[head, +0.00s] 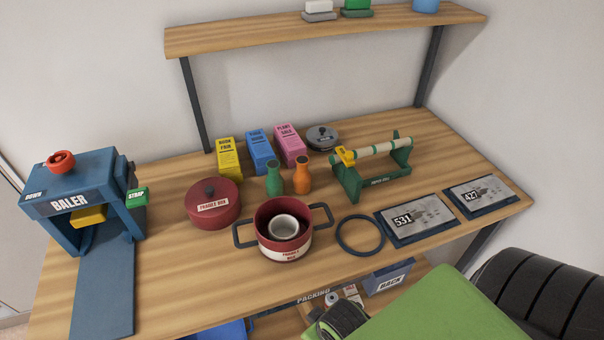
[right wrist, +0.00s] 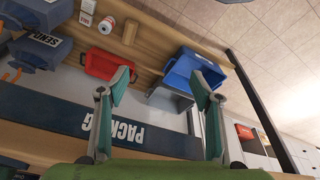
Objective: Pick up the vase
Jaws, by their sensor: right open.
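Two small bottle-shaped vases stand upright side by side on the table in the head view, a green vase (head: 273,180) and an orange vase (head: 301,177). They stand behind the red pot and in front of the coloured boxes. Neither vase can be made out in the right wrist view. My right gripper (right wrist: 162,84) is open, with nothing between its fingers, and faces shelves below a board marked PACKING. In the head view, my right arm is low at the right, in front of the table and apart from the vases. My left gripper is not in view.
A red pot (head: 268,227) holding a pale cup (head: 285,228) stands before the vases. A shelf (head: 300,33) hangs above. Bare wood lies left of the pots.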

